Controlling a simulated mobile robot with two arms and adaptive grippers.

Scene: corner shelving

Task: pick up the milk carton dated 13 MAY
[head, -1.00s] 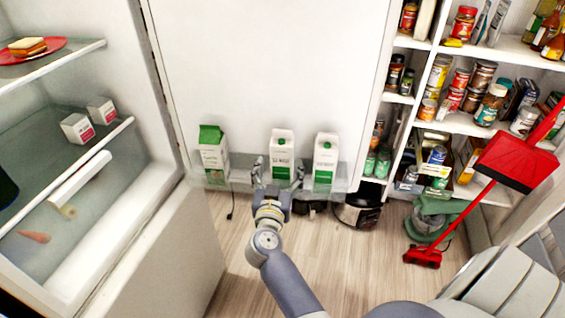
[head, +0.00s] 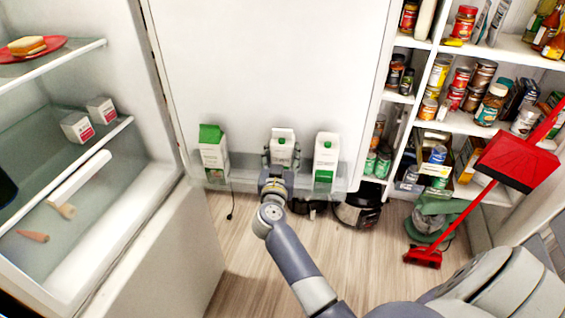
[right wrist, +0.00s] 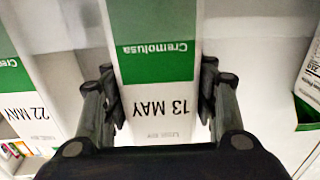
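The milk carton marked 13 MAY (right wrist: 160,95) is white and green and fills the middle of the right wrist view, its print upside down. In the head view it is the middle carton (head: 284,137) on the door shelf, upright. My right gripper (head: 281,158) reaches it from the front. In the right wrist view its fingers (right wrist: 157,72) lie along both sides of the carton and appear to touch it, so it looks shut on it. The gripper hides the carton's lower front in the head view. My left gripper is not in view.
Two more cartons stand on the clear door shelf (head: 240,183), one left (head: 212,160) and one right (head: 326,155). The right wrist view shows one marked 22 MAY (right wrist: 22,90). The open fridge is at left.

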